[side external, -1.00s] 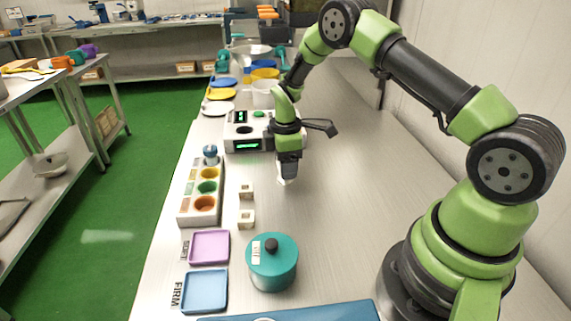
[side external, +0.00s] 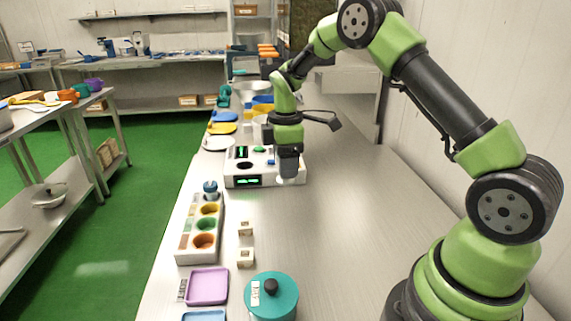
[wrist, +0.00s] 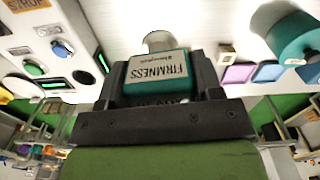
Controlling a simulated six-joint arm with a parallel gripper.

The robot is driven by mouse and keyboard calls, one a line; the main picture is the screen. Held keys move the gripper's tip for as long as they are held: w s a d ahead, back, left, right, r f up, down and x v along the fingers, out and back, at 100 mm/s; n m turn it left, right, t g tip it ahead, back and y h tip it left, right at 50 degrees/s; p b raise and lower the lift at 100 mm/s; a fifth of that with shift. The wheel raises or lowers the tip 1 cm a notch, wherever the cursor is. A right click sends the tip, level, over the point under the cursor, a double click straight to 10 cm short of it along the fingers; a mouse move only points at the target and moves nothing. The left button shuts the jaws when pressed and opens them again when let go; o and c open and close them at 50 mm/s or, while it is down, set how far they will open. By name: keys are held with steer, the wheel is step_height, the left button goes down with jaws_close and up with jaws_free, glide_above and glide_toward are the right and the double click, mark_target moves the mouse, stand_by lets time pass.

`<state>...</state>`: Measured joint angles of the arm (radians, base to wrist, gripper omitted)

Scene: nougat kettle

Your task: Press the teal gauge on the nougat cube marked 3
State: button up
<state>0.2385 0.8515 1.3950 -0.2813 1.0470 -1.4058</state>
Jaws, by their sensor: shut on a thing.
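My gripper (side external: 288,165) is shut on the teal gauge (wrist: 157,72). In the wrist view the gauge carries a white label reading FIRMNESS and has a pale round tip. In the side view only that tip shows below the jaws, beside the right end of the white machine. Two pale nougat cubes, a farther one (side external: 245,228) and a nearer one (side external: 245,258), sit on the table, in front of the gripper and apart from it. Their marks are too small to read. A cube (wrist: 228,52) also shows in the wrist view, right of the gauge.
A white machine (side external: 238,181) with green displays stands behind the cubes. A rack (side external: 187,256) with coloured cups lies left of them. A purple tray (side external: 207,287), a blue tray (side external: 203,316) and a lidded teal pot (side external: 272,299) are nearer. The table right of the cubes is clear.

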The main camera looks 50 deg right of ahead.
steer(key=shift+c, duration=0.9)
steer(key=a+n, duration=0.3)
steer(key=a, duration=0.2)
steer(key=s+a+n, duration=0.1)
steer(key=a+n, duration=0.2)
steer(key=a, duration=0.2)
steer(key=s+a+n, duration=0.1)
steer(key=a+n, duration=0.1)
steer(key=a, duration=0.3)
steer(key=shift+s+a+f+n, duration=0.2)
steer(key=shift+a+f+n, duration=0.1)
steer(key=shift+f+n, duration=0.1)
steer(key=shift+a+f, duration=0.15)
steer(key=shift+f, duration=2.8)
steer(key=shift+f, duration=0.5)
steer(key=shift+r, duration=0.1)
step_height(320, 180, up, 6)
steer(key=shift+f, duration=0.1)
